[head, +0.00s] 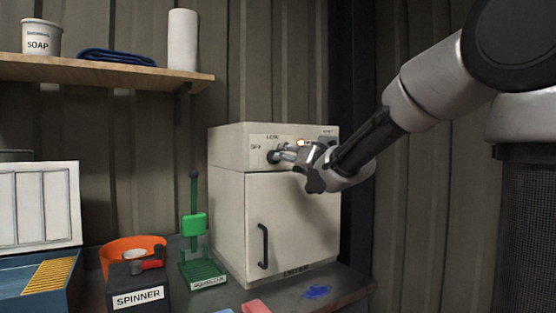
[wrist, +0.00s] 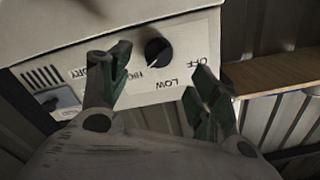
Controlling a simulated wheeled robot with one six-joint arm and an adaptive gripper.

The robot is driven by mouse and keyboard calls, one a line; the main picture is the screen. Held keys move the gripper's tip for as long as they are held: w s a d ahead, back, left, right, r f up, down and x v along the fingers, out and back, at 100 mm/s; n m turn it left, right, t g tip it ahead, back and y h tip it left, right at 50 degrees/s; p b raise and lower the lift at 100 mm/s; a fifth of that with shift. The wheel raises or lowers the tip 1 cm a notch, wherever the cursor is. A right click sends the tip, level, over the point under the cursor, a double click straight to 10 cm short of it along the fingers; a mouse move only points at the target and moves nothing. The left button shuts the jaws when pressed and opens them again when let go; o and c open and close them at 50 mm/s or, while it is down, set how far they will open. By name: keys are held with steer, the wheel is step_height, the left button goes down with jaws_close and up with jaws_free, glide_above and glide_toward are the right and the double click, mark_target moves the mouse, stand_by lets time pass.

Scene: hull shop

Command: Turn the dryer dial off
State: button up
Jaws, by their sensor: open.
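The dryer (head: 287,215) is a pale box with a door, a black handle and a control strip on top. Its dark round dial (head: 273,157) sits on that strip beside the words OFF and LOW. In the wrist view the dial (wrist: 158,52) shows between my fingertips, with OFF, LOW and HIGH printed around it upside down. Its white mark seems to point toward HIGH. My gripper (head: 291,152) is in front of the panel, close to the dial. In the wrist view my gripper (wrist: 160,72) is open, one finger to each side of the dial. I cannot tell whether it touches.
A green squeezer (head: 195,235), a spinner box (head: 138,287) and an orange bowl (head: 125,247) stand left of the dryer. A wooden shelf (head: 105,72) is above left. A blue patch (head: 317,291) lies on the bench in front.

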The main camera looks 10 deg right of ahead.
steer(key=x, duration=0.7)
steer(key=shift+w, duration=0.15)
steer(key=shift+f, duration=0.15)
steer(key=c, duration=1)
